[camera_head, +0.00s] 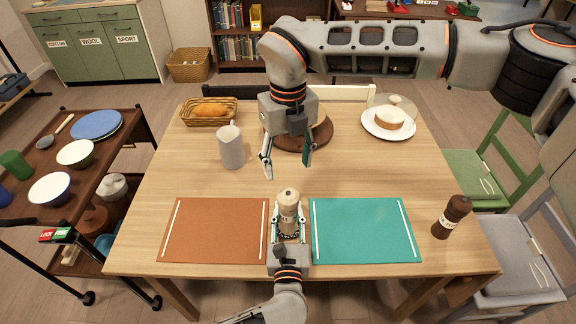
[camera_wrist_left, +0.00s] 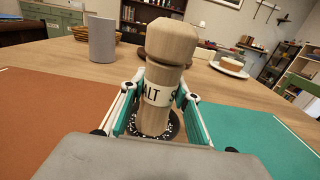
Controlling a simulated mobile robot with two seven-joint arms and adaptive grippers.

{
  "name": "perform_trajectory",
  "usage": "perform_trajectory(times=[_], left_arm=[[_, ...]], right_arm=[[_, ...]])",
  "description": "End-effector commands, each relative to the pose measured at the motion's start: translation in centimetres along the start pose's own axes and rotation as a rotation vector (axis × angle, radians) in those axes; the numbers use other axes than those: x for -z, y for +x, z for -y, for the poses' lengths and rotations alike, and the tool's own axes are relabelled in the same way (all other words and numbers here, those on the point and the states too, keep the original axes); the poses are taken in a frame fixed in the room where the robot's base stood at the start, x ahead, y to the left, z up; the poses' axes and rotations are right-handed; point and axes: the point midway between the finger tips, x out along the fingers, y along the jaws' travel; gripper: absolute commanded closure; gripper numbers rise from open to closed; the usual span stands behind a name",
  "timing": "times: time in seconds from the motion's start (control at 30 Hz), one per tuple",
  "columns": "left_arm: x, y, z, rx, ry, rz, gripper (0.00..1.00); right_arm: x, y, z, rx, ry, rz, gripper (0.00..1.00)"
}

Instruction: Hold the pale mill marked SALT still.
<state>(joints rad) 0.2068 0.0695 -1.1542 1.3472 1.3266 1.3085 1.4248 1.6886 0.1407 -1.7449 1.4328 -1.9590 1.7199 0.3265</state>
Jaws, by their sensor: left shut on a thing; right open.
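The pale wooden mill (camera_head: 289,202) stands upright near the table's front edge, between two placemats. In the left wrist view its pale body (camera_wrist_left: 168,45) carries a white band with part of the word SALT showing. Its foot rests on or just over a dark speckled round piece (camera_wrist_left: 172,132). My left gripper (camera_head: 288,220) is shut on the mill, one finger on each side; its fingers also show in the left wrist view (camera_wrist_left: 156,100). My right gripper (camera_head: 287,166) is open and empty, pointing down above the table, behind the mill.
An orange placemat (camera_head: 213,230) and a teal placemat (camera_head: 368,230) flank the mill. A dark mill (camera_head: 452,216) stands at the right. A grey cylinder (camera_head: 231,148), a bread basket (camera_head: 209,111) and a plate with a cake (camera_head: 388,123) stand farther back. A round brown board (camera_head: 318,135) lies behind my right gripper.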

Motion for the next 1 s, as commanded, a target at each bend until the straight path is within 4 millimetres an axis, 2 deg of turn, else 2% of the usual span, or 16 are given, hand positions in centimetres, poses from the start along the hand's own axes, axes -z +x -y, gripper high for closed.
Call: perform_trajectory(times=[0.33, 0.37, 0.4, 0.43, 0.8, 0.87, 1.0], left_arm=[[0.0, 0.0, 0.0, 0.0, 0.0, 0.0, 0.95], [0.0, 0.0, 0.0, 0.0, 0.0, 0.0, 0.64], [0.0, 0.0, 0.0, 0.0, 0.0, 0.0, 0.54], [0.0, 0.0, 0.0, 0.0, 0.0, 0.0, 0.5], [0.0, -0.2, 0.0, 0.0, 0.0, -0.001, 0.5], [0.1, -0.6, 0.0, 0.0, 0.0, -0.001, 0.5], [0.2, -2.7, 0.0, 0.001, -0.001, -0.004, 0.5]], right_arm=[[0.0, 0.0, 0.0, 0.0, 0.0, 0.0, 0.45], [0.0, 0.0, 0.0, 0.0, 0.0, 0.0, 0.45], [0.0, 0.0, 0.0, 0.0, 0.0, 0.0, 0.45], [0.0, 0.0, 0.0, 0.0, 0.0, 0.0, 0.45], [0.0, 0.0, 0.0, 0.0, 0.0, 0.0, 0.45], [0.0, 0.0, 0.0, 0.0, 0.0, 0.0, 0.45], [0.0, 0.0, 0.0, 0.0, 0.0, 0.0, 0.45]])
